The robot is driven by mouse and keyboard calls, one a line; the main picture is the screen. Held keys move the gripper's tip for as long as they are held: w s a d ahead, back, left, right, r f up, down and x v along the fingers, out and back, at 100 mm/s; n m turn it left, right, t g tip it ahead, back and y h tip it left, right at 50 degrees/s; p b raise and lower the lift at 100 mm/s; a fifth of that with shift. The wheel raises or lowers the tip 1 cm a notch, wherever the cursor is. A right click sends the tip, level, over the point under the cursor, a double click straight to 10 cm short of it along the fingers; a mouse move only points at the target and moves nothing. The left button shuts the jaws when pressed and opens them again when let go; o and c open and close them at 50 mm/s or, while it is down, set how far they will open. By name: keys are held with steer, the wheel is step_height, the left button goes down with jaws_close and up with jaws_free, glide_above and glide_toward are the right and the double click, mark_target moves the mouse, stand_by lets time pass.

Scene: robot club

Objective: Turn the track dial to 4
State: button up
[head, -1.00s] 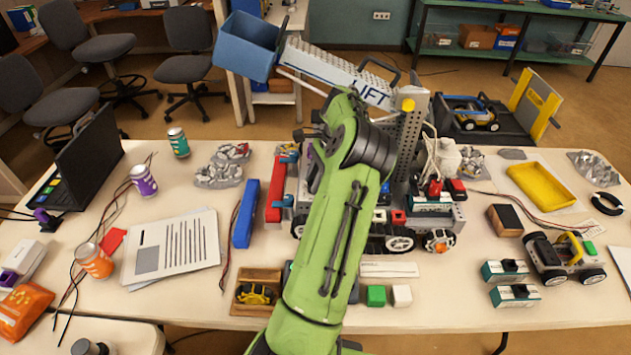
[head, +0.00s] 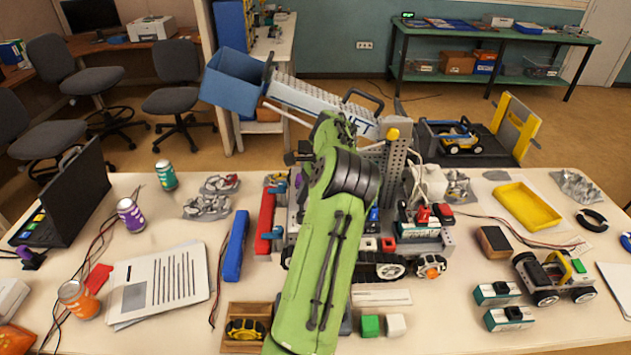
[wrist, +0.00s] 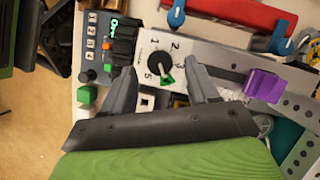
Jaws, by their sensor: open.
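The track dial (wrist: 159,62) is a round black knob on a pale panel, seen in the wrist view with printed numbers around it. I can make out 1, 2, 3 and 5. A green pointer-like mark is at the dial's lower right, between the 3 and the 5. No separate 4 is readable there. My gripper (wrist: 162,76) is open, with one grey finger on each side of the dial; whether they touch it I cannot tell. In the head view my green arm hides the dial and gripper at the large robot model (head: 420,235).
In the wrist view a purple part (wrist: 264,86) is right of the fingers, and a red bar (wrist: 245,14) with another knob (wrist: 177,14) lies above. In the head view a blue bin (head: 228,82) is raised on the model's boom, and a yellow tray (head: 527,207) lies right.

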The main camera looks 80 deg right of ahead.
steer(key=p+v, duration=0.5)
steer(key=v, duration=0.8)
steer(key=shift+r+p, duration=0.2)
steer(key=shift+p, duration=0.15)
steer(key=shift+w, duration=0.1)
